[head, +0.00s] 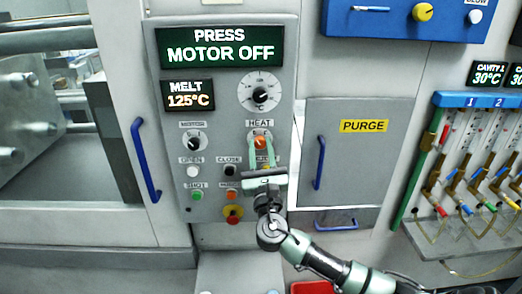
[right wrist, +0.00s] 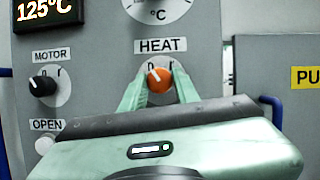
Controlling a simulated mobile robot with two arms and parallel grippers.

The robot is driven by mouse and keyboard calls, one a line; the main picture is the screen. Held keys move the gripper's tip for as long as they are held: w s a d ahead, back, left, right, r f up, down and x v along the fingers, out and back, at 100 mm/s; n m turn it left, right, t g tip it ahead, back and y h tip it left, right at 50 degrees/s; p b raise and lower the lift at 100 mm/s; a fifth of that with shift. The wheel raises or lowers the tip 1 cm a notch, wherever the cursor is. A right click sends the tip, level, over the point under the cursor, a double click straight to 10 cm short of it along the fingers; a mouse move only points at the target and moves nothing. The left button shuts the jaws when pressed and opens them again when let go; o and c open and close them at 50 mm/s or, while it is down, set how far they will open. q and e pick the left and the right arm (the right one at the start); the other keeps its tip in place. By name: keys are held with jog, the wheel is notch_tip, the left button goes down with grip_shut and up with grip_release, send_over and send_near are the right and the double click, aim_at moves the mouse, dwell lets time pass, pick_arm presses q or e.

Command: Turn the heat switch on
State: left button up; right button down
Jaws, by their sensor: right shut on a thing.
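The heat switch (head: 260,142) is an orange knob under the HEAT label on the grey control panel (head: 170,112). It also shows in the right wrist view (right wrist: 159,80), with its pale mark tilted to the upper left. My right gripper (head: 260,147) reaches up from below, its two green fingers on either side of the knob, shut on it. The fingers also flank the knob in the right wrist view (right wrist: 160,88). My left gripper is not in view.
The black motor knob (head: 193,141) sits left of the heat switch, and a temperature dial (head: 261,94) above. Several push buttons and a red stop button (head: 233,212) are below. Displays read PRESS MOTOR OFF (head: 220,47) and MELT 125°C (head: 188,95). A blue handle (head: 145,160) protrudes at left.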

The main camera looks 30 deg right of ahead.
jog(key=m+h+b, duration=0.1)
jog(key=m, duration=0.1)
jog(key=m+g+h+b, duration=0.1)
jog(key=m+b, duration=0.1)
jog(key=shift+a+f, duration=0.1)
jog(key=shift+f, duration=0.1)
jog(key=m+g+h+b, duration=0.1)
jog(key=m, duration=0.1)
jog(key=m+g+h+b, duration=0.1)
jog(key=m, duration=0.2)
jog(key=shift+w+a+r+m+b, duration=0.1)
jog(key=shift+m+b, duration=0.2)
jog(key=shift+b, duration=0.05)
jog(key=m+g+h+b, duration=0.1)
jog(key=m+g, duration=0.1)
jog(key=m, duration=0.3)
jog(key=shift+r+b, duration=0.1)
jog(key=shift+b, duration=0.3)
jog(key=shift+a+r+m+g+h+b, duration=0.1)
jog(key=shift+m+g+h+b, duration=0.3)
jog(key=shift+m, duration=0.6)
jog(key=shift+r+m+g+b, duration=0.1)
jog(key=shift+m+g, duration=0.5)
jog(key=shift+m, duration=0.7)
jog(key=c, duration=1.1)
grip_release()
jog(key=shift+o, duration=0.2)
